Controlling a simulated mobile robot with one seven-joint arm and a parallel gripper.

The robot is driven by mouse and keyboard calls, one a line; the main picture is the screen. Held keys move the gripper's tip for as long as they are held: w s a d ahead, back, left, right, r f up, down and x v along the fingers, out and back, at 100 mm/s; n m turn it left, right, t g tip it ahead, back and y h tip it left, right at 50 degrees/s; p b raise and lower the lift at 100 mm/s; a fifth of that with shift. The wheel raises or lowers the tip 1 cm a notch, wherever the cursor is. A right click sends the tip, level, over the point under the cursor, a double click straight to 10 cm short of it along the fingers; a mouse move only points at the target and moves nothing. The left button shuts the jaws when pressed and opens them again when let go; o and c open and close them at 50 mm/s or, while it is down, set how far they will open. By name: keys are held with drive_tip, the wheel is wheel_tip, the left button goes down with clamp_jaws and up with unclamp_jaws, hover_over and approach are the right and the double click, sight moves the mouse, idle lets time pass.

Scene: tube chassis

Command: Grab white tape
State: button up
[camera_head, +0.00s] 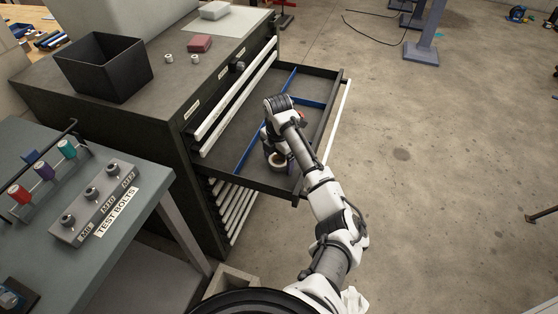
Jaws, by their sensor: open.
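A small roll of tape with a pale rim and brown core, which looks like the white tape (279,161), lies in the open drawer (253,177), in its front right compartment. My gripper (275,152) points down into the drawer right at the roll. It is open. The fingers are small and partly hidden by my wrist, so I cannot tell whether they touch the roll or stand around it. A reddish thing shows in the drawer just right of my wrist, mostly hidden.
Blue dividers (248,147) split the drawer. The dark cabinet (150,122) carries a black bin (104,70), a red block (200,43) and small metal parts. A bench with a test-bolt block (95,203) stands at left.

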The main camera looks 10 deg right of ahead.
drive_tip(key=shift+c, duration=0.5)
drive_tip(key=c, duration=0.9)
drive_tip(key=shift+c, duration=0.4)
drive_tip(key=shift+r, duration=0.2)
